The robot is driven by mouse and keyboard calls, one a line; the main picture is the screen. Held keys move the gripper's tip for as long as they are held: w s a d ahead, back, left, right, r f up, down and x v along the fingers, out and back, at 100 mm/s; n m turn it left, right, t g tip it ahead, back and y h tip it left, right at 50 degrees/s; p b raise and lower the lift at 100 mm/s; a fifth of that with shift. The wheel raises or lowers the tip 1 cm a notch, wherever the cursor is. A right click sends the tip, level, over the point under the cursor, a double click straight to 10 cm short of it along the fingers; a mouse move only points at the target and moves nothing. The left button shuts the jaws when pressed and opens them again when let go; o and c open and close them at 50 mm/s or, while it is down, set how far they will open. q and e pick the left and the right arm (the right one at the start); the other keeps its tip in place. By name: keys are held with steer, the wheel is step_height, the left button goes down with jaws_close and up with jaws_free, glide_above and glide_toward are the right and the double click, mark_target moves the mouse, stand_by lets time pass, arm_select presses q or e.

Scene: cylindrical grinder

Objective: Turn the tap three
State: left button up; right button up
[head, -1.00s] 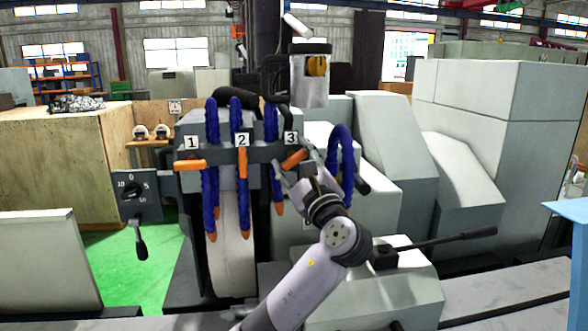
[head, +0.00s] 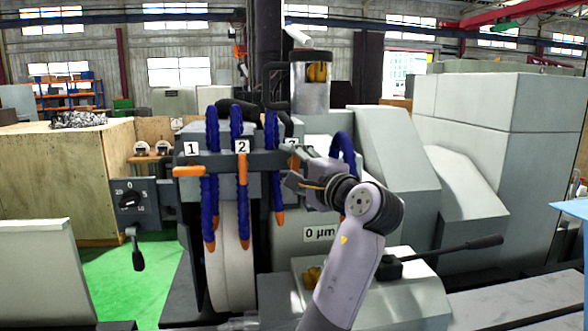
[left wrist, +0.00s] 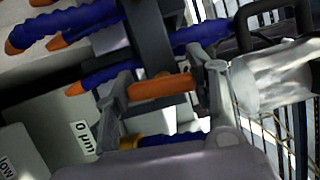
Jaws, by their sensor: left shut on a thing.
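The manifold bar (head: 262,160) carries taps with orange levers and blue coolant hoses. Tap one's lever (head: 188,171) lies level and tap two's lever (head: 243,168) hangs straight down. Tap three is behind my left gripper (head: 298,168) in the head view, and its number plate is partly covered. In the left wrist view, tap three's orange lever (left wrist: 162,87) lies between the two fingers of my left gripper (left wrist: 163,98), which is shut on it. The lever's exact angle is hidden in the head view. My right gripper is not in view.
Blue hoses (head: 209,190) with orange nozzles hang close by the grinding wheel (head: 231,260). A "0 µm" display (head: 320,233) is below the gripper. A long black lever (head: 450,246) sticks out to the right. A dial panel (head: 135,203) is at the left.

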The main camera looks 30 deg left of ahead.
arm_select(q)
steer(key=shift+f+n, duration=0.1)
steer(key=shift+n, duration=0.5)
steer(key=o, duration=1.2)
steer(key=shift+c, duration=0.2)
steer(key=v, duration=0.7)
steer(key=shift+s+d+r, duration=0.15)
steer(key=shift+d+r, duration=0.05)
steer(key=shift+d, duration=0.05)
